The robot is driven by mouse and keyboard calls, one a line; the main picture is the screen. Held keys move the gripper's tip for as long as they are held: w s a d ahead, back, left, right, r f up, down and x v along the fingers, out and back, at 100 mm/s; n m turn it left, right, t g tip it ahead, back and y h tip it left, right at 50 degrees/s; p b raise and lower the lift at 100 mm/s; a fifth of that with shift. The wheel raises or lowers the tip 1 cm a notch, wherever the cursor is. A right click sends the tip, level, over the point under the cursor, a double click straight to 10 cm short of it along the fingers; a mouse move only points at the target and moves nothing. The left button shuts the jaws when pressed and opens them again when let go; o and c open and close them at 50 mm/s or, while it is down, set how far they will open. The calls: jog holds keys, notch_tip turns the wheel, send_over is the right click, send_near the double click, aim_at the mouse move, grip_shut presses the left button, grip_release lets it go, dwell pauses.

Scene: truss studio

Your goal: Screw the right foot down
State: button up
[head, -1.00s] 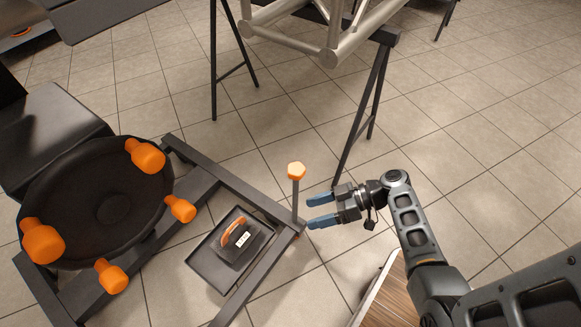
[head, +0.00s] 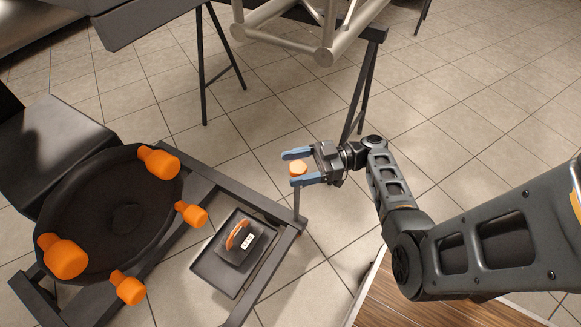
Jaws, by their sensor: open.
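The lower end of the post meets the frame corner.
A round black dish (head: 128,188) with several orange knobs lies on the frame's left part. A dark tray (head: 207,274) holding a block with an orange handle (head: 238,234) sits inside the frame. A metal truss (head: 290,40) on dark trestles stands behind. A wooden surface (head: 395,297) is at the lower right.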

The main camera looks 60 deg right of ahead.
jog(key=shift+x, duration=0.8)
jog(key=shift+c, duration=0.3)
jog(key=c, duration=0.9)
